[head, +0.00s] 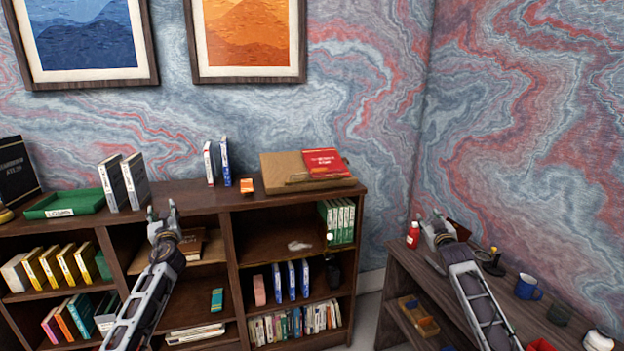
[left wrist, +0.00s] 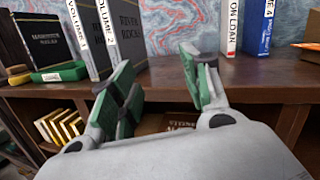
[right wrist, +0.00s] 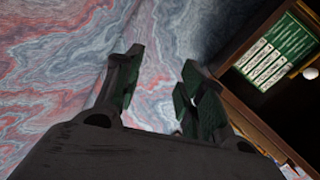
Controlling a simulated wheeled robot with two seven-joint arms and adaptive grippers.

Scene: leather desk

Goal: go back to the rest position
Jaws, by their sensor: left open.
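My left gripper (head: 162,212) is raised in front of the wooden bookshelf (head: 190,197), near the height of its top edge. In the left wrist view its two green-padded fingers (left wrist: 163,85) are apart with nothing between them. My right gripper (head: 437,222) is at the right, over the side shelf (head: 400,262) near the room corner. In the right wrist view its fingers (right wrist: 155,90) are apart, with only the patterned wall behind the gap. Both grippers appear empty.
Two grey volumes (head: 135,180), a green tray (head: 65,205), a white book (head: 209,163), a blue book (head: 225,161) and a red book (head: 323,163) on a board sit on the bookshelf top. A red bottle (head: 413,234) and blue mug (head: 527,287) stand on the side shelf.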

